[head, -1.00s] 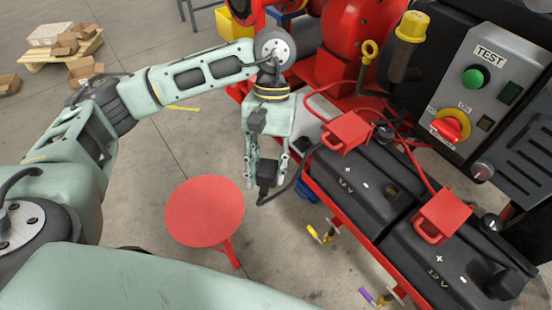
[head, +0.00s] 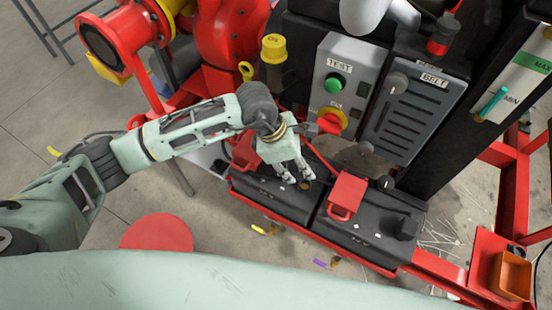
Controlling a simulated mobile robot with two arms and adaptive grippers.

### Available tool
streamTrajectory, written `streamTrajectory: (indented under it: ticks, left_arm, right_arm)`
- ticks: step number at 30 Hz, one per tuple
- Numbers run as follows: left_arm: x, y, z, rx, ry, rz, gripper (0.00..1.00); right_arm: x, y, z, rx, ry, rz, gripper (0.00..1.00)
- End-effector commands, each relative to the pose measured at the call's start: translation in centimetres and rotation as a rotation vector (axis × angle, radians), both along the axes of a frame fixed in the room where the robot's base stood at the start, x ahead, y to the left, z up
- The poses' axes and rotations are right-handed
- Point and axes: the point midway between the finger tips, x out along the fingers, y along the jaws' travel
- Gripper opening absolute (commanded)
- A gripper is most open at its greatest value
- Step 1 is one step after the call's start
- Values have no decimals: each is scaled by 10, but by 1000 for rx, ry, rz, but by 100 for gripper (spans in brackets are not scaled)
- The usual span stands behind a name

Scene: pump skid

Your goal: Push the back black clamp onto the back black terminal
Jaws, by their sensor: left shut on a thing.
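My left gripper (head: 297,173) is over the top of the back battery (head: 262,192), the left one of two black batteries. It is shut on the back black clamp, which is mostly hidden by the fingers and hardly stands out against the black battery top. The back black terminal is hidden around the fingertips, so I cannot tell whether the clamp touches it. A red clamp (head: 244,150) sits at the back battery's left end, partly behind my arm. My right gripper is not in view.
The front battery (head: 365,228) carries another red clamp (head: 347,195) and a black clamp (head: 407,228). The control panel (head: 345,85), with a green button and a red-yellow knob, stands close behind my gripper. A red round stool (head: 157,233) stands on the floor.

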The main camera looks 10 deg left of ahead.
Motion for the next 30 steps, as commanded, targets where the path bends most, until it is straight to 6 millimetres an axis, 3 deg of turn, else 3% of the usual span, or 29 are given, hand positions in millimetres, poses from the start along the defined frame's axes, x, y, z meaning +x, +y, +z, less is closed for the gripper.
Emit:
streamTrajectory:
  ticks: [1,3,10,20,30]
  left_arm:
    - [1,-9,9,-3,-1,54,0]
    - [4,-17,11,-1,0,130,0]
    - [9,-29,13,0,1,263,0]
    - [9,-30,-2,1,2,275,0]
    - [9,-30,-35,2,3,274,0]
  right_arm:
    - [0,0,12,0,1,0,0]
    - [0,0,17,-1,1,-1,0]
    - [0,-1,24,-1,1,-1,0]
    - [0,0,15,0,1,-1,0]
    - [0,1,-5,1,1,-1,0]
